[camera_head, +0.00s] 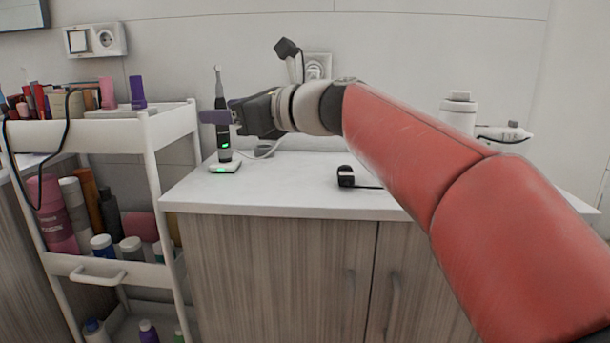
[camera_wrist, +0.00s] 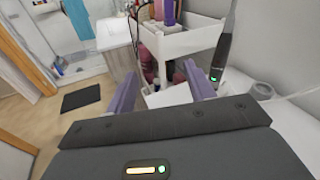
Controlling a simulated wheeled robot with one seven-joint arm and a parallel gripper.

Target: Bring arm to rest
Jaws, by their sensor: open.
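My red arm reaches in from the lower right of the head view, over the white counter (camera_head: 290,190). My gripper (camera_head: 203,117) is at its far end, above the counter's left part and pointing left toward the cart. In the wrist view my gripper (camera_wrist: 163,90) shows two purple fingers spread apart with nothing between them. A dark electric toothbrush (camera_head: 223,130) stands upright on a white charging base (camera_head: 224,167), close to the gripper in the head view. The toothbrush also shows right of the fingers in the wrist view (camera_wrist: 224,50).
A white cart (camera_head: 150,130) with cosmetics on its shelves stands left of the counter. A small black device (camera_head: 346,176) with a cable lies on the counter. The counter's front middle is clear.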

